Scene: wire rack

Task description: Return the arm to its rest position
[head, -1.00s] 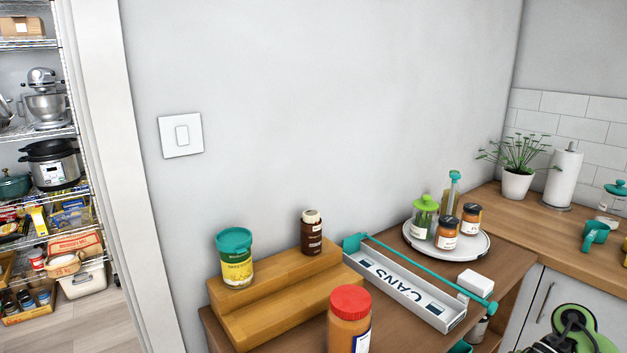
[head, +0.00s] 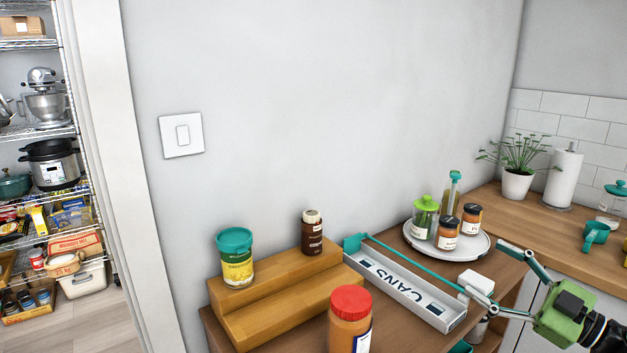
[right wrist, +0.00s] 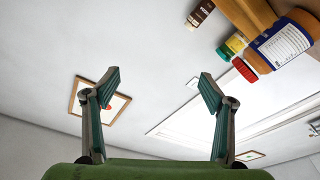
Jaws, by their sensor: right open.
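My right gripper (head: 485,268) comes in from the lower right of the head view, in front of the right end of the wooden cabinet top. Its two teal-and-grey fingers are spread wide with nothing between them. In the picture, one fingertip overlaps the white block (head: 476,282) beside the CANS tray; I cannot tell whether they touch. My left gripper is not in view.
A red-lidded jar (head: 349,322), a stepped wooden riser (head: 290,305) with two containers, the white CANS tray (head: 400,291) and a round turntable (head: 468,249) with several jars crowd the cabinet top. A wire rack (head: 50,133) stands far left.

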